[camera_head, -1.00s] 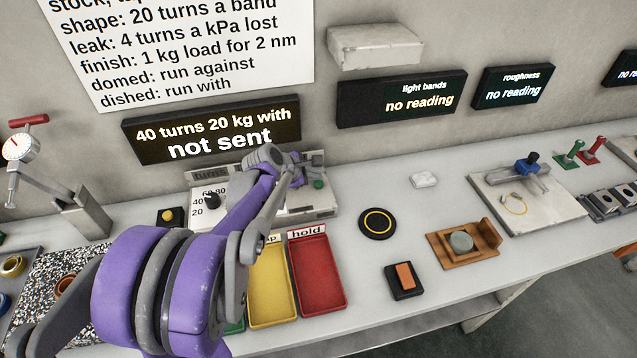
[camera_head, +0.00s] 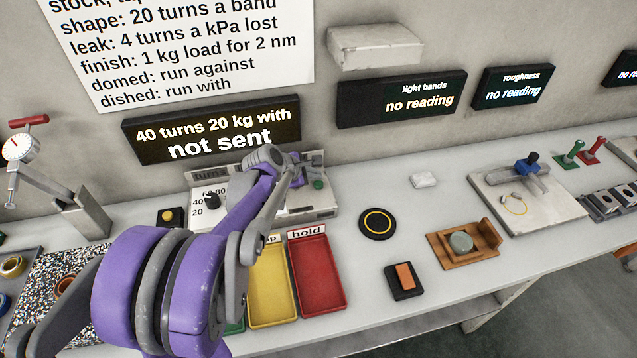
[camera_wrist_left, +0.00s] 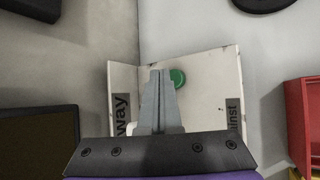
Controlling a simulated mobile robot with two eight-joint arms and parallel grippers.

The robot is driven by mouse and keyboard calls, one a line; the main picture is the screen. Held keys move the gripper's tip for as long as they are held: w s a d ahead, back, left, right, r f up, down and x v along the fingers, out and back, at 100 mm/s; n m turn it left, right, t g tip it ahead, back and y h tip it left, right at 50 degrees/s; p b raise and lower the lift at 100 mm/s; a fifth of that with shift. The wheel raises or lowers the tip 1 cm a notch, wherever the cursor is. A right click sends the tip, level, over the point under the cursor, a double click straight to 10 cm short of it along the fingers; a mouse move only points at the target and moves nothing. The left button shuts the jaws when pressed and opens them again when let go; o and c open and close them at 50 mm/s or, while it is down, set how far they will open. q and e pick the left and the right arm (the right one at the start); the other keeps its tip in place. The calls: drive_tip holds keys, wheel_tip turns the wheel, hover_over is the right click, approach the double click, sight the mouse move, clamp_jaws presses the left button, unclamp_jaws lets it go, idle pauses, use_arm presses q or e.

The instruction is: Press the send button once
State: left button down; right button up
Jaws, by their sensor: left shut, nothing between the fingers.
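A green button (camera_head: 318,184) sits at the right end of a pale control panel (camera_head: 312,212) against the wall. It also shows in the left wrist view (camera_wrist_left: 178,78). No "send" label is readable on it. My left gripper (camera_head: 299,180) is shut and empty at the panel, just left of the green button. In the left wrist view the closed fingertips (camera_wrist_left: 161,74) point just beside the button and overlap its left edge; whether they touch it I cannot tell. A display (camera_head: 212,130) above reads "40 turns 20 kg with not sent". My right gripper is out of view.
The panel carries a dark turns knob (camera_head: 212,200). A yellow button (camera_head: 167,216) on a dark base stands to its left. A yellow tray (camera_head: 272,318) and a red tray (camera_head: 320,306) lie in front. The bench around the black disc (camera_head: 378,238) is fairly clear.

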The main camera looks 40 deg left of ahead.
sight(315, 185)
use_arm(q)
drive_tip(key=shift+f, duration=0.1)
idle(0.4)
drive_tip(key=shift+f+b, duration=0.35)
drive_tip(key=shift+f+b, duration=0.4)
drive_tip(key=shift+f, duration=0.1)
idle(0.6)
drive_tip(key=shift+r, duration=0.1)
drive_tip(key=shift+r+p, duration=0.7)
drive_tip(key=shift+r, duration=0.1)
drive_tip(key=shift+r+p, duration=1.75)
drive_tip(key=shift+r, duration=0.85)
